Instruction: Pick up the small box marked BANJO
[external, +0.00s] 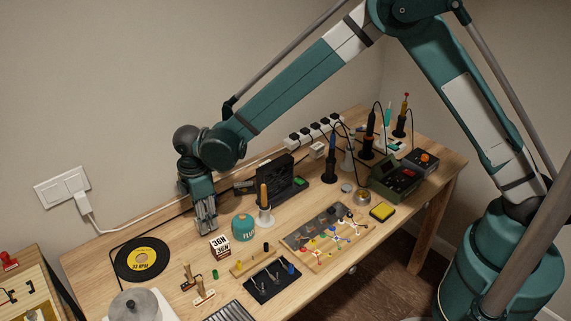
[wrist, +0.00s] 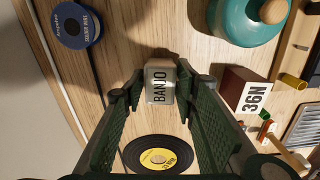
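The small BANJO box (wrist: 159,84) is pale, with dark letters on its face. In the wrist view it lies between the two fingertips of my gripper (wrist: 160,88). The fingers are apart, with a narrow gap showing on each side of the box, so my gripper looks open. In the external view my gripper (external: 206,226) points down low over the back left of the workbench (external: 180,236), and I cannot make out the box there.
A 36N box (external: 220,247) and a teal flux pot (external: 243,228) stand close to my gripper on the right. A black record (external: 120,262) lies to the left. A blue solder spool (wrist: 76,24) shows in the wrist view. A cable runs along the bench's back.

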